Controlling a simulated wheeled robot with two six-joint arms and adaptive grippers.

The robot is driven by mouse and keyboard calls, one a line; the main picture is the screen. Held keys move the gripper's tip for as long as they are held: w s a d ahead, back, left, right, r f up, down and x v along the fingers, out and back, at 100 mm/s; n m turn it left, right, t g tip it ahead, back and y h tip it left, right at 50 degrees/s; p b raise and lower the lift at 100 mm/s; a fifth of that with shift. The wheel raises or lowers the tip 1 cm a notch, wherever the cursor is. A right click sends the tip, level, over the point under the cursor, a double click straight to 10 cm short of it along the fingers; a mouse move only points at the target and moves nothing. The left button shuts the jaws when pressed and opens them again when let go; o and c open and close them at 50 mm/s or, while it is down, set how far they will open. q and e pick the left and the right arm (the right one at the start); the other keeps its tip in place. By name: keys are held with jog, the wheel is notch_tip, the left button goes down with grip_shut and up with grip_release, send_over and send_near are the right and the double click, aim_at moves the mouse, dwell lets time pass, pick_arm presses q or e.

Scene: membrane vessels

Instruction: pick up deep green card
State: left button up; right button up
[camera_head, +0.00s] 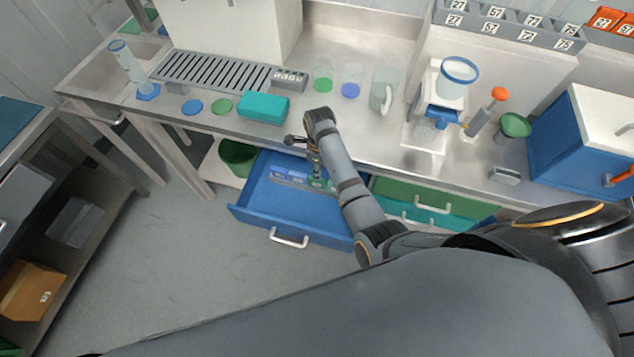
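An open blue drawer (262,208) under the bench holds a row of small cards in a grey holder. Blue cards (287,174) are on the left of the row, and a green card (317,183) is to their right, partly hidden by my arm. My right gripper (315,172) points down into the drawer right at the green card. Whether its fingers are closed on the card is too small to tell. My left gripper is not in view.
A teal box (263,108), green and blue discs (222,106) and a drain grate (208,72) are on the steel bench above the drawer. A green bin (238,157) stands left of the drawer. Open floor lies in front.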

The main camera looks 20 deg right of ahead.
send_over(317, 184)
jog(key=f, duration=0.4)
jog(key=shift+w+d, duration=0.1)
jog(key=shift+d, duration=0.15)
jog(key=shift+f, duration=0.55)
jog(key=shift+c, duration=0.3)
grip_shut()
jog(key=shift+r, duration=0.1)
